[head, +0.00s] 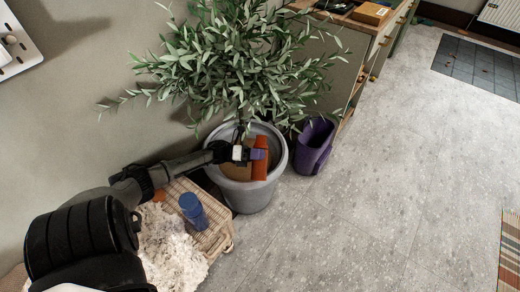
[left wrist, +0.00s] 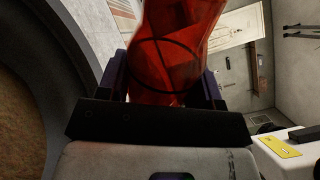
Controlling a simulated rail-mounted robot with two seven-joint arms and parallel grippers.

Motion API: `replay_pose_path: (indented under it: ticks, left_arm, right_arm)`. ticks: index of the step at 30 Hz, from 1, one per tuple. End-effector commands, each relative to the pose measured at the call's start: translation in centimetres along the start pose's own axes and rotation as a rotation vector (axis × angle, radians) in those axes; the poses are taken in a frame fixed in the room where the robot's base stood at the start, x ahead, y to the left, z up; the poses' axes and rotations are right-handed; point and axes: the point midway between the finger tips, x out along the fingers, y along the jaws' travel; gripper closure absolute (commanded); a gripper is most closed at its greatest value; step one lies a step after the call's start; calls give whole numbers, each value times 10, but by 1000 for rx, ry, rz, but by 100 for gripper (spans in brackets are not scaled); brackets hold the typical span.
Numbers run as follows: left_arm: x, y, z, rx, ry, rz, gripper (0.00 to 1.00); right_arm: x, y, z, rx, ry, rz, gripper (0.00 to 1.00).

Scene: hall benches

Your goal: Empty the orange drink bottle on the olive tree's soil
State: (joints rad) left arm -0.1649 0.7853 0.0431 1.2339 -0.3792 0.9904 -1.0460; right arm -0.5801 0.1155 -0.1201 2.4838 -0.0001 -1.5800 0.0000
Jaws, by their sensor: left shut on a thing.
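The olive tree (head: 230,60) stands in a round grey pot (head: 250,200) against the wall. Brown soil shows inside the pot in the left wrist view (left wrist: 20,130). My left gripper (head: 255,154) is over the pot, shut on the orange drink bottle (head: 261,165). In the left wrist view the translucent orange-red bottle (left wrist: 175,45) sits between both fingers. The bottle is within the pot's outline in the head view. I cannot tell its exact tilt, and no liquid stream is visible. My right gripper is not in view.
A purple bin (head: 315,148) stands right of the pot. Left of it, a wicker basket (head: 215,235) bears a blue bottle (head: 193,210) and a shaggy cream cloth (head: 170,250). A cabinet (head: 345,60) stands behind.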

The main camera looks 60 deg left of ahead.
Motion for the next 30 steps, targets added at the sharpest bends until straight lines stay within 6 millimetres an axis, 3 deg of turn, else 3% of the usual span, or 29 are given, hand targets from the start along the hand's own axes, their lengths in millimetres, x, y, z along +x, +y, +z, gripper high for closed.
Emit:
replay_pose_path:
  ticks: [12, 30]
  left_arm:
    - [-2, 25, -19, -215, -16, 0, 72]
    - [-1, 22, -17, -216, -17, -1, 72]
  right_arm:
    - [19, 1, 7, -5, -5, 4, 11]
    - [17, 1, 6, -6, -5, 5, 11]
